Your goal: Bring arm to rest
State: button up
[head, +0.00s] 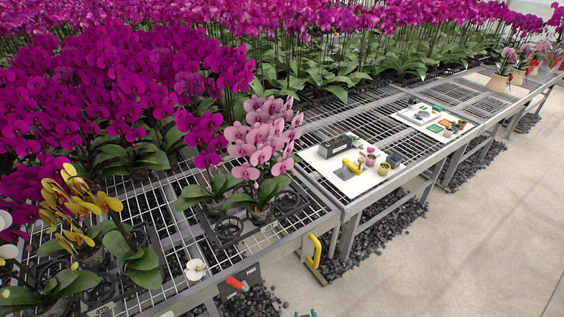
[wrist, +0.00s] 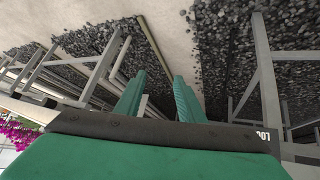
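My gripper (wrist: 160,82) shows in the wrist view as two long green fingers reaching out from a dark bar. The fingers stand apart, with nothing between them, so it is open and empty. In the head view just the green tips of my gripper (head: 305,313) show at the bottom edge, low in front of the bench. The rest of my arm is hidden there. My gripper touches no plant or bench that I can see.
A mesh bench (head: 170,293) with yellow orchids (head: 72,212) and pink orchids (head: 262,140) stands close by on the left. A yellow handle (head: 315,249) and a red-handled item (head: 236,283) are at its edge. White boards with small items lie farther along. The right floor (head: 470,230) is clear.

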jog(key=s+a+r+t, duration=0.2)
jog(key=s+a, duration=0.1)
jog(key=s, duration=0.8)
jog(key=s+a+r+m+t, duration=0.1)
jog(key=s+a+r+t, duration=0.1)
jog(key=s+r, duration=0.8)
jog(key=s+a+r+t, duration=0.3)
jog(key=s+r, duration=0.6)
jog(key=r, duration=0.3)
jog(key=shift+s+r+m, duration=0.4)
jog(key=shift+c, duration=0.6)
